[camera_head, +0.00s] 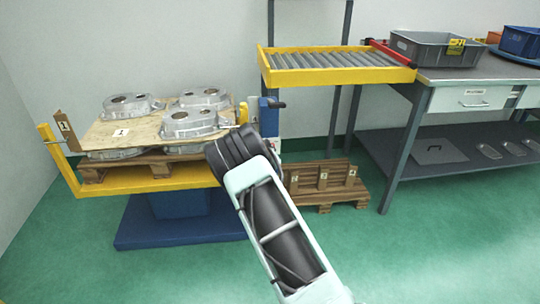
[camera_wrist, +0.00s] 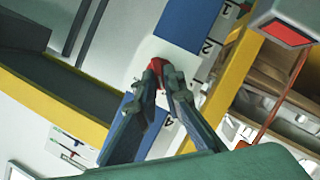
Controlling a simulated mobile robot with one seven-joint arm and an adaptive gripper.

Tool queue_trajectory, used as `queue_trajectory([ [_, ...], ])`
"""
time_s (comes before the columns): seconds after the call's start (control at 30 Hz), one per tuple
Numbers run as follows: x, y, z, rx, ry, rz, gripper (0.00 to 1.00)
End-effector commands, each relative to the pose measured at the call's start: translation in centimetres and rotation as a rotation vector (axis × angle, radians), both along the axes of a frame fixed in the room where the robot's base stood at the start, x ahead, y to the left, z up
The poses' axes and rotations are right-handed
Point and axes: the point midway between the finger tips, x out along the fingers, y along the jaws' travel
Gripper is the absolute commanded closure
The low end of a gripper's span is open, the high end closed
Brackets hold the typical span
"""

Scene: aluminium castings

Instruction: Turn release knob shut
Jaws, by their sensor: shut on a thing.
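The release knob (camera_wrist: 156,66) is a small red piece in the wrist view, in front of a white and blue panel. My gripper (camera_wrist: 160,82) has its two fingers closed together on it, covering its lower part. Its exact turn angle cannot be made out. In the head view my dark wrist covers the knob and the fingers. The blue post (camera_head: 269,118) with a black handle on top stands just behind my wrist, at the right end of the yellow lift table (camera_head: 150,183).
Castings (camera_head: 192,121) lie on a board and pallet on the lift table. A yellow roller conveyor (camera_head: 335,60) is behind on the right, beside a workbench (camera_head: 480,75) with a grey crate (camera_head: 436,47). A wooden pallet with dividers (camera_head: 325,185) stands on the floor. The green floor in front is clear.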

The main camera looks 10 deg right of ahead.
Motion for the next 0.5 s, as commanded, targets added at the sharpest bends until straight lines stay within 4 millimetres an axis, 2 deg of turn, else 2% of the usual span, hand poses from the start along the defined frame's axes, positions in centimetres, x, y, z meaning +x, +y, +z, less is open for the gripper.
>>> queue_trajectory([
  [0.2, 0.02, 0.09, -0.17, -0.078, -0.001, 0.000, 1.00],
  [0.5, 0.02, -0.02, -0.10, -0.107, 0.000, 0.000, 1.00],
])
